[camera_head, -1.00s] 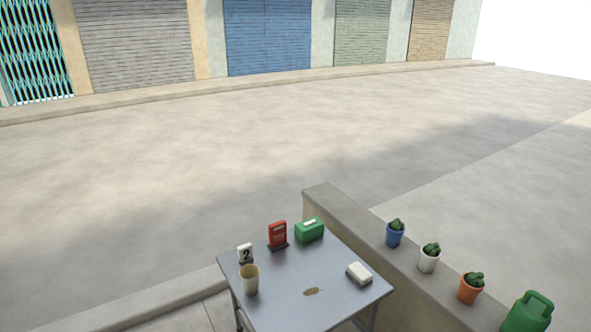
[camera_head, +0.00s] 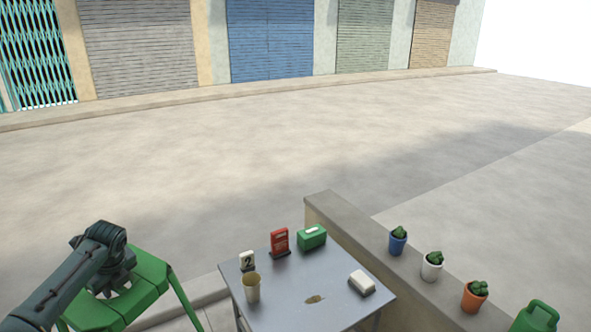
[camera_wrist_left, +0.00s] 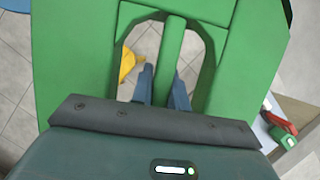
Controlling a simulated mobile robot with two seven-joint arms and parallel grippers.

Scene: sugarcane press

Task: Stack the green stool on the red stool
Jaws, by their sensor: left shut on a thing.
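The green stool (camera_head: 150,282) is in the lower left of the head view, held up by my left gripper (camera_head: 112,285). Its seat is on top and its legs point down. In the left wrist view the green seat (camera_wrist_left: 72,60) fills most of the picture, with an oval opening in its middle. There my left gripper (camera_wrist_left: 160,88) has its fingers on either side of the green bar across the opening, shut on it. The red stool does not show in any view. My right gripper is not in view.
A grey metal table (camera_head: 290,290) stands right of the stool, bearing a cup (camera_head: 251,288), a number sign (camera_head: 247,261), a red holder (camera_head: 279,242), a green box (camera_head: 312,237) and a white box (camera_head: 361,283). Open pavement lies beyond.

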